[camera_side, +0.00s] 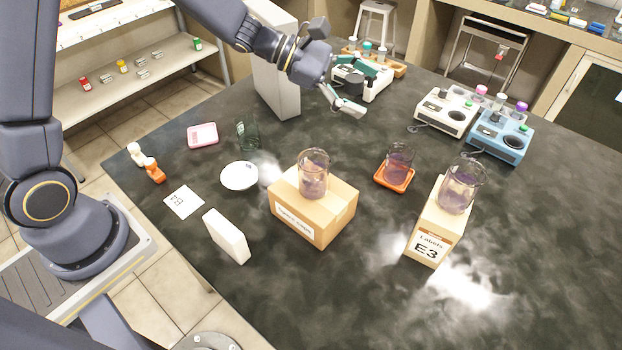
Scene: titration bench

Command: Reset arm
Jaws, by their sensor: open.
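My arm reaches across the top of the picture from the left. My gripper (345,97) is open and empty above the back of the dark bench, in front of a white device (374,86). It is apart from the glassware. A beaker with purple liquid (314,182) stands upright on a cardboard box (327,226). A second beaker with purple liquid (398,163) stands on an orange tray (381,182). A third, larger beaker with purple liquid (460,188) stands on a narrow box labelled E3 (425,240).
A tall grey-white block (277,85) stands left of my gripper. A green glass (248,133), white dish (240,176), pink tray (202,136), paper card (184,202) and white block (227,237) lie left. Two devices, white (446,111) and blue (499,136), stand right. The front right bench is clear.

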